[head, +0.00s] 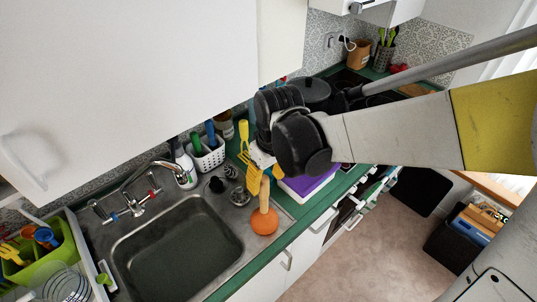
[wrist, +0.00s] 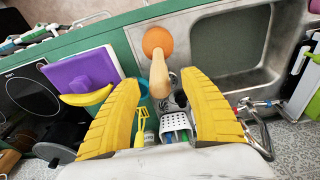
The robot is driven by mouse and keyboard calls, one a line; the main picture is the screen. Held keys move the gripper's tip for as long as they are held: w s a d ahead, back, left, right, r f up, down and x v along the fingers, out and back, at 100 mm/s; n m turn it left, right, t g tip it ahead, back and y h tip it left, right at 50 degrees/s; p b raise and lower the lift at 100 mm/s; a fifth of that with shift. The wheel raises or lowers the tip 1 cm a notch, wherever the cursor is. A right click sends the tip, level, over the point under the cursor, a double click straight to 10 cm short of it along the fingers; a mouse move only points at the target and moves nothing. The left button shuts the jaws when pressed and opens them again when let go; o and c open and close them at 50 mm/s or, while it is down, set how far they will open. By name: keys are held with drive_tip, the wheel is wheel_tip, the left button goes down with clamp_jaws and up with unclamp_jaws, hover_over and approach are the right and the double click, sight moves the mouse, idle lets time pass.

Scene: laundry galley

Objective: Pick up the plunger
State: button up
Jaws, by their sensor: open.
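The plunger has an orange rubber cup (head: 264,222) and a pale wooden handle (head: 265,192). It stands upright on the metal rim at the sink's right front corner. In the wrist view its cup (wrist: 157,41) is at top centre, with the handle (wrist: 160,76) pointing towards the camera. My gripper (head: 266,178) is above the plunger, with its yellow fingers spread apart. In the wrist view my gripper (wrist: 158,82) shows one finger on each side of the handle, with gaps on both sides. How deep the handle reaches between the fingers is hard to tell.
The sink basin (head: 185,250) lies left of the plunger, with a faucet (head: 135,190) behind. A white utensil basket (head: 207,155) and a yellow spatula (wrist: 140,128) are close behind. A purple board (wrist: 80,70) with a banana (wrist: 88,97) lies beside. A white cabinet hangs above the sink.

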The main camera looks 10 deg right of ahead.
sight(263, 198)
drive_tip(key=f+b, duration=0.1)
drive_tip(key=f, duration=0.2)
drive_tip(key=w+f+b, duration=0.1)
drive_tip(key=f, duration=0.3)
drive_tip(key=w+a+f+b, duration=0.1)
drive_tip(key=f, duration=0.2)
drive_tip(key=shift+f, duration=0.3)
drive_tip(key=shift+d, duration=0.1)
drive_tip(key=shift+c, duration=0.6)
clamp_jaws()
